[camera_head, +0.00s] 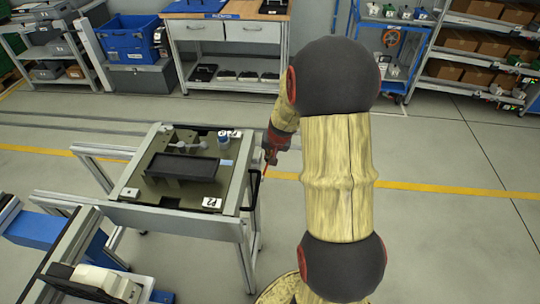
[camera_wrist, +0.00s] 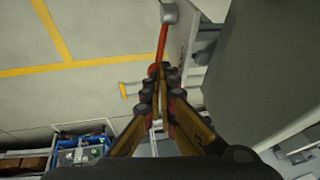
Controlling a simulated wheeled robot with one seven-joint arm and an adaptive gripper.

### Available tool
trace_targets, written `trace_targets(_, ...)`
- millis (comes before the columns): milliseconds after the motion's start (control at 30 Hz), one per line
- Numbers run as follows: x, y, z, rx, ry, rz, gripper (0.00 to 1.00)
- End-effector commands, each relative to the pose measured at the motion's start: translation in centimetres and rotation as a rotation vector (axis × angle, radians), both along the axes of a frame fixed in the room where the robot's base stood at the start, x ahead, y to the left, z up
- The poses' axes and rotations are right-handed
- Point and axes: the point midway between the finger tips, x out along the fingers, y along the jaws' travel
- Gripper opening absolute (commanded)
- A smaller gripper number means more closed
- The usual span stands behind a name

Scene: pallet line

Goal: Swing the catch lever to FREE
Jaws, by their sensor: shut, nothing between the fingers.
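The catch lever (camera_wrist: 162,45) is a thin red bar in the wrist view. It runs from a grey round hub (camera_wrist: 169,14) at the top down to my fingertips. My gripper (camera_wrist: 160,72) is shut, its tips at the lever's lower end; I cannot tell whether they touch it. In the head view my gripper (camera_head: 270,156) is beside the right edge of the pallet station (camera_head: 232,180), and a sliver of red lever (camera_head: 264,172) shows just below it. No FREE marking is readable in either view.
A dark tray (camera_head: 182,167) lies on the station's top, with a P2 label (camera_head: 212,203) near its front corner. A black handle-like bar (camera_head: 254,192) is on the station's right side. A workbench (camera_head: 230,30) and shelves stand behind. Floor to the right is clear.

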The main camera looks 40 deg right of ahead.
Motion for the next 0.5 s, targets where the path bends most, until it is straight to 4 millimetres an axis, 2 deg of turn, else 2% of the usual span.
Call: trace_targets(500,0.37,-0.48,-0.25,0.055,0.046,-0.001,0.00)
